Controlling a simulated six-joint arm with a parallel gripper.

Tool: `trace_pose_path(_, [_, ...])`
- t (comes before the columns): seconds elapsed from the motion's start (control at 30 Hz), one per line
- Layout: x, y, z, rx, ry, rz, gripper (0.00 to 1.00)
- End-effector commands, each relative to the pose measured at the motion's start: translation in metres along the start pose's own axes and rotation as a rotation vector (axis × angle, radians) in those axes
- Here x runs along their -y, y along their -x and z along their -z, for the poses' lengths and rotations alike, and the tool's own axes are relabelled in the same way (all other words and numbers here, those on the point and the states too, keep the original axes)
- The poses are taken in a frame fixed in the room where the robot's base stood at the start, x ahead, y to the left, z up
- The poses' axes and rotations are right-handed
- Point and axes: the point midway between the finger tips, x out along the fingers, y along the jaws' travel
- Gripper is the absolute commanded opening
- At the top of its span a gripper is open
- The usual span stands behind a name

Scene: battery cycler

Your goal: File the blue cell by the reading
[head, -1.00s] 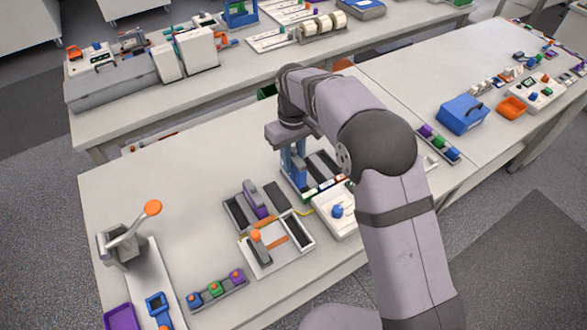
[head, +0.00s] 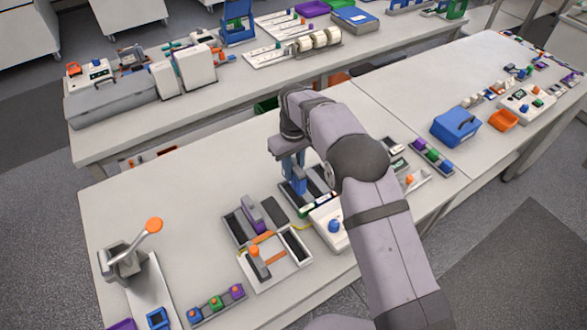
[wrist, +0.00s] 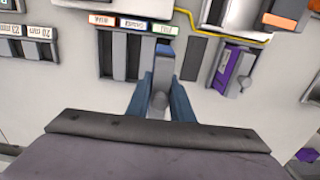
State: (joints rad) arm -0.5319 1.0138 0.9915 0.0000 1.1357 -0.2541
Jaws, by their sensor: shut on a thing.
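My gripper (wrist: 159,100) is shut on the blue cell (wrist: 165,50), a grey piece with a blue end, in the wrist view. The cell lies in line with the column under the green label (wrist: 164,30) of the sorting rack (wrist: 119,57). Whether it is seated or just above the slot I cannot tell. The rack's orange label (wrist: 102,20) and blue label (wrist: 133,25) have dark, empty-looking slots beneath. In the head view my gripper (head: 295,184) is low at the rack (head: 322,171); the cell is hidden there. The cycler box (head: 331,228) with a blue knob stands beside the rack.
A tray with a purple handle (head: 251,213) and an orange-knobbed fixture (head: 258,262) stand near the rack. A lever press (head: 125,262) is at the left. A row of coloured knobs (head: 215,303) lies in front.

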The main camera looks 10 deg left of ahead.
Motion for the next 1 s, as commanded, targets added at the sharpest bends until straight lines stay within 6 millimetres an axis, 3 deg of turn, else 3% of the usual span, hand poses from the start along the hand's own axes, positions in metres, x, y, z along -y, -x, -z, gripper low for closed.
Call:
trace_pose_path(0.7, [0.000, -0.057, 0.000, -0.002, 0.000, 0.000, 0.00])
trace_pose_path(1.0, [0.000, -0.067, 0.001, -0.003, 0.000, -0.001, 0.00])
